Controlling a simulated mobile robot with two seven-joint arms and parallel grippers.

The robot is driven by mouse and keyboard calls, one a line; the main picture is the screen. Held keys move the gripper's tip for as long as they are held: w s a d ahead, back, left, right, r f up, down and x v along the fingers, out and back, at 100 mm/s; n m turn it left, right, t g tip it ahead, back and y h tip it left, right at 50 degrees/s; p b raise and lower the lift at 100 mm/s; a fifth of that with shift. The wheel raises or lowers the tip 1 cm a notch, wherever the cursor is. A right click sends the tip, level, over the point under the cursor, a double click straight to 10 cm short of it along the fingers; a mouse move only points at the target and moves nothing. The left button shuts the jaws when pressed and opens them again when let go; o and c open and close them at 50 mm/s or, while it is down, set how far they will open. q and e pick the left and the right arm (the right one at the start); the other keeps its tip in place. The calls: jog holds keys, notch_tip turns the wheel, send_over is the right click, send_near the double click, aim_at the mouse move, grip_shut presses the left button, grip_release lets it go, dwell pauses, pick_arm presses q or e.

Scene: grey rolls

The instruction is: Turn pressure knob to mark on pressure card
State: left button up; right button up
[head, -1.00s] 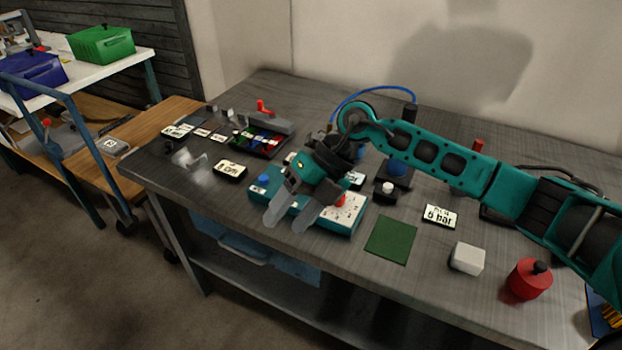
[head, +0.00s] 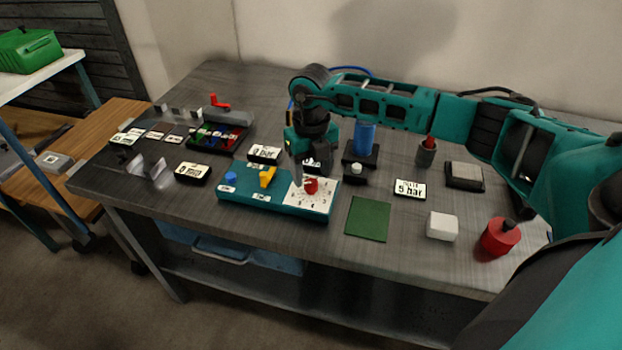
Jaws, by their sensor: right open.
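The pressure knob (head: 311,185) is small and red. It sits on a white dial face (head: 322,200) with marks around it, at the right end of a teal panel (head: 247,200). The pressure card (head: 409,189) lies to the right on the table and seems to read "5 bar". My right gripper (head: 304,176) points down just above and beside the knob, with its jaws open. Its fingers partly overlap the dial, and I cannot tell whether they touch the knob. The knob's pointer is too small to read. My left gripper is out of view.
The panel also carries a yellow handle (head: 268,177) and a blue button (head: 230,176).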

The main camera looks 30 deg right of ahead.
aim_at(311, 182)
jog(key=shift+f, duration=1.65)
jog(key=c, duration=1.1)
